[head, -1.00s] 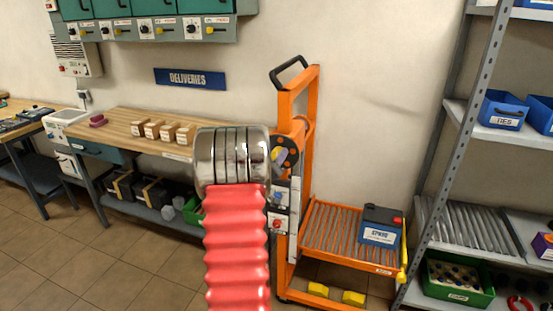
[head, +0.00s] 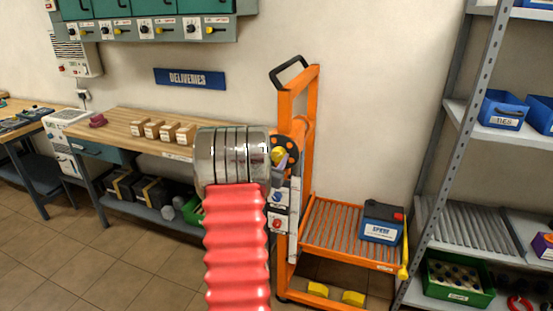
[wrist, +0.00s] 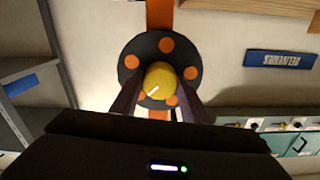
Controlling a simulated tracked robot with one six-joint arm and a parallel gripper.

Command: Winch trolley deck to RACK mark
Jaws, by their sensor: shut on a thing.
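The orange winch trolley (head: 312,130) stands against the wall, right of my arm. Its slatted deck (head: 335,230) is low and carries a blue and black battery (head: 382,222). A black winch disc with orange dots (head: 290,146) is on the mast, partly hidden by my arm. In the wrist view, the disc (wrist: 132,62) faces me with a yellow knob (wrist: 159,80) near its centre. My gripper (wrist: 160,92) is shut on this knob, one dark finger on each side. I cannot make out a RACK mark. Small panels with blue and red dots (head: 278,222) sit on the mast.
A grey shelf rack (head: 455,150) with blue bins and a green crate (head: 458,280) stands right of the trolley. A wooden bench (head: 130,128) with small boxes is at left. Yellow blocks (head: 335,294) lie beneath the deck. Tiled floor is clear at lower left.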

